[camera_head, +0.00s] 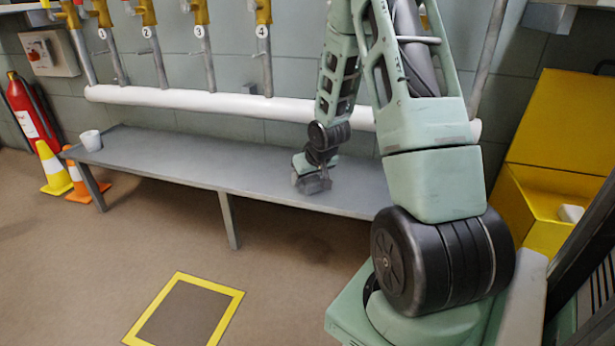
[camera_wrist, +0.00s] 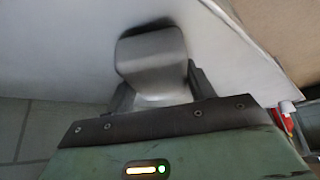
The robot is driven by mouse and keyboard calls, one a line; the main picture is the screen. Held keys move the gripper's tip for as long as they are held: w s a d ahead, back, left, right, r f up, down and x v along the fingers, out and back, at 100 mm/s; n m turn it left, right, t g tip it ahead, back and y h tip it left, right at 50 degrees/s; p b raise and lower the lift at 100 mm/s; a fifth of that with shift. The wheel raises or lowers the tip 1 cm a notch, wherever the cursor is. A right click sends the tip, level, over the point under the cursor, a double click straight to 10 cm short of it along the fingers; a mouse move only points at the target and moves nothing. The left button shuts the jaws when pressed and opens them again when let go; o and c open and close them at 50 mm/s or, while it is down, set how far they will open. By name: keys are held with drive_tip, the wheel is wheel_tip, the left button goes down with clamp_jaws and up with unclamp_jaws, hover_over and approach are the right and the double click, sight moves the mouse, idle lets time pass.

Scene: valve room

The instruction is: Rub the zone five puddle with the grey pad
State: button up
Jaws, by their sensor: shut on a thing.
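My gripper (camera_head: 312,180) is low over the grey bench (camera_head: 170,165), right of the pipe marked 4. In the wrist view my gripper (camera_wrist: 155,95) is shut on the grey pad (camera_wrist: 152,55), a rounded grey block between the two fingers. The pad is at or just above the bench top; I cannot tell if it touches. No puddle can be made out in either view. My arm hides part of the bench and wall to the right, and no number five label shows.
A white cup (camera_head: 91,140) stands on the bench's left end. Cones (camera_head: 54,170) and a red extinguisher (camera_head: 35,115) stand left. An open yellow box (camera_head: 540,190) is at right. A white pipe (camera_head: 200,101) runs above the bench.

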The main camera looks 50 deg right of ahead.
sight(306, 182)
drive_tip(key=shift+f+b, duration=0.35)
drive_tip(key=shift+f, duration=0.35)
drive_tip(key=shift+s+a, duration=0.25)
drive_tip(key=shift+a, duration=0.4)
drive_tip(key=shift+s+a, duration=0.25)
drive_tip(key=shift+a, duration=0.4)
drive_tip(key=shift+c, duration=0.4)
drive_tip(key=shift+s+a, duration=0.35)
drive_tip(key=shift+a, duration=0.45)
drive_tip(key=c, duration=0.3)
drive_tip(key=shift+w+d+r+p, duration=0.1)
drive_tip(key=shift+w+d+p, duration=0.25)
drive_tip(key=shift+d+p, duration=0.3)
drive_tip(key=shift+w+d+r+p, duration=0.1)
drive_tip(key=shift+w+d+p, duration=0.35)
drive_tip(key=shift+d, duration=0.3)
drive_tip(key=shift+d+f, duration=0.1)
drive_tip(key=shift+d, duration=0.45)
drive_tip(key=shift+d, duration=0.1)
wheel_tip(306, 182, up, 6)
drive_tip(key=p, duration=0.6)
